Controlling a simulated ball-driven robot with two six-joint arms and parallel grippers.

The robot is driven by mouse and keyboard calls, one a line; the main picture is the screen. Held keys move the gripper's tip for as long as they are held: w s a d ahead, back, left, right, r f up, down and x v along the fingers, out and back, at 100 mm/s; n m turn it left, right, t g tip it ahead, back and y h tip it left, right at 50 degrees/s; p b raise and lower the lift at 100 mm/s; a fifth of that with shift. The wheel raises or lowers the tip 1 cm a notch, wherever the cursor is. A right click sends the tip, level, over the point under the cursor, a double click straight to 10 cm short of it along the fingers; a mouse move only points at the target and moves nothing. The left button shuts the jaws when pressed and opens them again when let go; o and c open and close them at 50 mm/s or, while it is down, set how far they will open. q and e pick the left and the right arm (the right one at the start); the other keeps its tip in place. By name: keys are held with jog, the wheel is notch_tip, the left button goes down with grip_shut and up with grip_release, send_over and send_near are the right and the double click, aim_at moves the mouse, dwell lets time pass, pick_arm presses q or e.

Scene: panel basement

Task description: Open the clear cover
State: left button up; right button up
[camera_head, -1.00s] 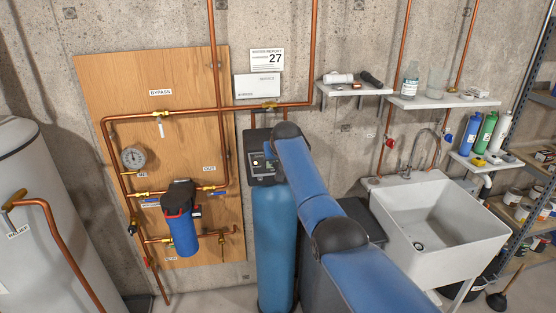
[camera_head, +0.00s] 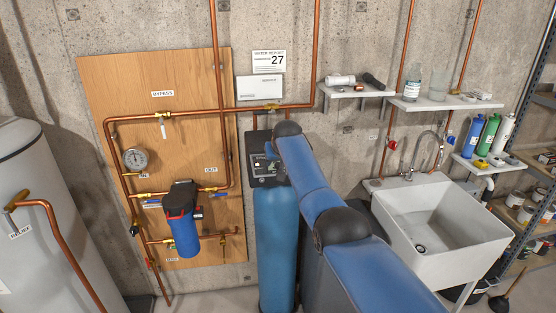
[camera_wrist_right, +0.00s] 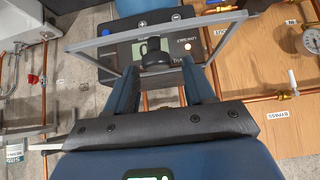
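The clear cover (camera_wrist_right: 106,37) is a see-through pane with a grey frame, in the right wrist view in front of a dark control panel (camera_wrist_right: 188,22). I cannot tell whether a finger touches the frame. In the head view my right gripper (camera_head: 270,150) is at the control head (camera_head: 262,178) on the blue tank (camera_head: 274,240), partly hidden by my arm. My left gripper is not in view.
Copper pipes (camera_head: 180,112) and a wooden board (camera_head: 205,80) with a blue filter (camera_head: 183,232) are left of the tank. A white sink (camera_head: 445,232) and wall shelves (camera_head: 445,103) are to the right. A grey heater tank (camera_head: 45,210) stands far left.

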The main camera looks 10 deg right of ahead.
jog(key=shift+s+r, duration=0.1)
jog(key=shift+r, duration=0.1)
jog(key=shift+b+v, duration=0.8)
jog(key=shift+v, duration=0.05)
jog(key=b+v, duration=0.3)
jog(key=v, duration=0.5)
jog(key=shift+s+r+b, duration=0.25)
jog(key=shift+b, duration=0.05)
